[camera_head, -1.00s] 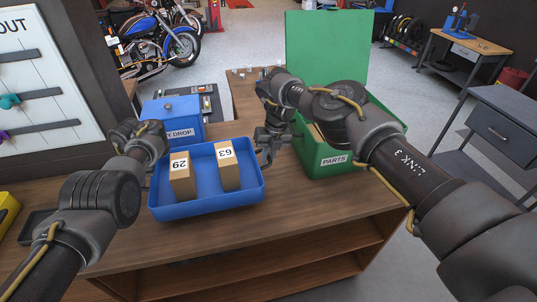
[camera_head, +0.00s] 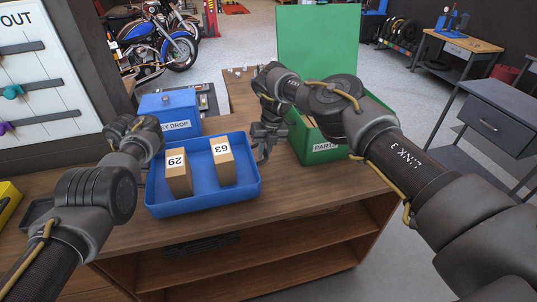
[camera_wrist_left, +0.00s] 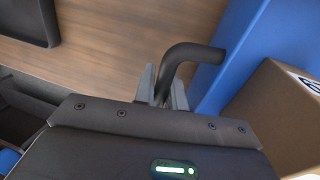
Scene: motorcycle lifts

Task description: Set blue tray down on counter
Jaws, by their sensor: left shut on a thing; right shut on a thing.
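The blue tray (camera_head: 203,201) is near the counter's (camera_head: 290,204) front edge in the head view. Two tan boxes, marked 29 (camera_head: 178,178) and 63 (camera_head: 223,166), stand in it. Whether its underside touches the wood cannot be told. My right gripper (camera_head: 262,150) is shut at the tray's right end; the handle there is mostly hidden. My left gripper is hidden behind its own wrist at the tray's left end in the head view. In the left wrist view my left gripper (camera_wrist_left: 163,90) is shut on the tray's black bent handle (camera_wrist_left: 186,53), beside the blue wall.
A blue key drop box (camera_head: 170,108) stands behind the tray. A green parts bin (camera_head: 318,152) with a raised lid is behind my right gripper. A dark shallow tray (camera_wrist_left: 30,18) and a yellow object (camera_head: 8,205) lie to the left. Bare wood shows right of the tray.

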